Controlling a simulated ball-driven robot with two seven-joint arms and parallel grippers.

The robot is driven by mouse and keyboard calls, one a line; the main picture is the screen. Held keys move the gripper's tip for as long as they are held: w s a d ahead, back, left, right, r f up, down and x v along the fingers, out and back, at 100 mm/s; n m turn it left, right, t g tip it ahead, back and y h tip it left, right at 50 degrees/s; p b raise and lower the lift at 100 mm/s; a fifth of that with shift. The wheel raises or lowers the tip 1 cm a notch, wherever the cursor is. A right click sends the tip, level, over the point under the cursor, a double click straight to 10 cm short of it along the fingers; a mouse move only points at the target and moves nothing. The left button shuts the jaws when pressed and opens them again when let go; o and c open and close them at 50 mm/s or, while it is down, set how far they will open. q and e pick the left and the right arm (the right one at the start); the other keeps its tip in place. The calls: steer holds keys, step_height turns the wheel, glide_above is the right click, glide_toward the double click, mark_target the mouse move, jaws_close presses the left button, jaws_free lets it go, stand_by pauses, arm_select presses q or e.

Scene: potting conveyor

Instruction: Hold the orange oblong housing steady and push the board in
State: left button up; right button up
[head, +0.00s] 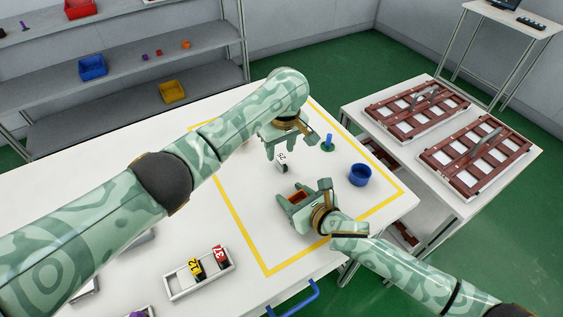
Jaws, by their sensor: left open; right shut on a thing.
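The orange housing (297,197) sits low inside the yellow outline on the white table, and my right gripper (295,195) is shut on it. The fingers hide much of its sides. My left gripper (288,147) is open above and behind it. A small white piece with dark marks (282,158) shows just below the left fingers, between them and the housing. It may be the board; I cannot tell whether it touches the housing or the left fingers.
A blue cup (360,175) and a blue peg on a green base (327,144) stand right of the grippers. A white tray (203,286) with yellow and red numbered pieces lies front left. Wooden racks (474,160) occupy the right side table.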

mark_target(282, 156)
arm_select(q)
steer(key=shift+w+d+f, duration=0.1)
steer(key=shift+w+f, duration=0.1)
steer(key=shift+f, duration=0.65)
steer(key=shift+w+a+f, duration=0.1)
steer(key=shift+w+f, duration=0.05)
steer(key=shift+f, duration=0.75)
steer(key=shift+w+d+f, duration=0.1)
steer(key=shift+w+f, duration=0.1)
steer(key=shift+f, duration=0.65)
jaws_close()
